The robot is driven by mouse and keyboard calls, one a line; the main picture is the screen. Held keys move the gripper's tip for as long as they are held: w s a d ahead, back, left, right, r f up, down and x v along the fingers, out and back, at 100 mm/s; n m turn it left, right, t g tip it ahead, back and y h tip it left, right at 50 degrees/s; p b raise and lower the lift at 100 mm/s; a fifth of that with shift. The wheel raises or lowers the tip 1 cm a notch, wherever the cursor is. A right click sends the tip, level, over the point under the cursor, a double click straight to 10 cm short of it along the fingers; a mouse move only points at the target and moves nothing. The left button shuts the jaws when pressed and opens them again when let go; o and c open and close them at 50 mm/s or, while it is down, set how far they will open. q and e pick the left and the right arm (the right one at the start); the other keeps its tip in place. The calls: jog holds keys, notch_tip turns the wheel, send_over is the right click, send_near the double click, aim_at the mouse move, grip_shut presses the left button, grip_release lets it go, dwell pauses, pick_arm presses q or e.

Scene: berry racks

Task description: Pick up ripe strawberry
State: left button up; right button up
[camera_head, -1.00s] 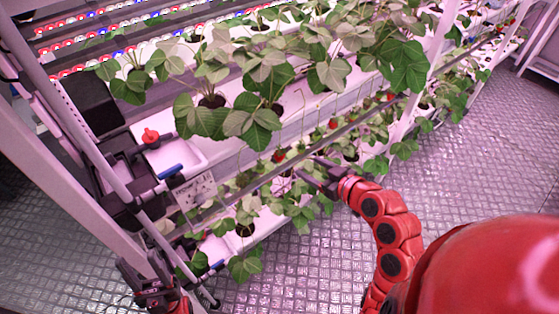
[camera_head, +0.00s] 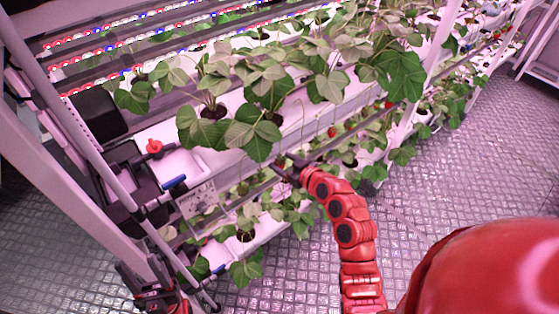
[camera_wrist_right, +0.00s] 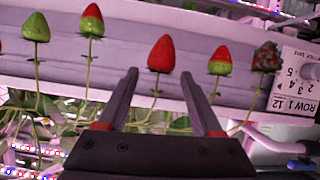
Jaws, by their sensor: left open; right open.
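In the right wrist view, a fully red strawberry (camera_wrist_right: 161,54) hangs on its stem in front of the pale trough, between and just beyond the fingers of my open right gripper (camera_wrist_right: 168,85). The fingers do not appear closed on it. To its right are a red and green strawberry (camera_wrist_right: 220,61) and a dark, mottled one (camera_wrist_right: 266,57). To its left are a red-tipped green one (camera_wrist_right: 91,20) and a green one (camera_wrist_right: 36,28). In the head view my right gripper (camera_head: 285,168) is at the rack's front edge. My left gripper (camera_head: 143,285) is low at the left, away from the berries.
Leafy plants (camera_head: 245,125) fill the upper trough, and more plants hang below. A row sign (camera_head: 197,199) and red valve (camera_head: 154,147) are at the rack's left end. A white post (camera_head: 425,70) stands to the right. The aisle floor (camera_head: 450,210) is clear.

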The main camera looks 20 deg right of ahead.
jog(key=shift+w+a+f, duration=0.1)
jog(key=shift+w+f, duration=0.1)
jog(key=shift+w, duration=0.1)
jog(key=shift+c, duration=0.2)
jog(key=c, duration=0.8)
jog(key=shift+o, duration=0.2)
jog(key=shift+r, duration=0.1)
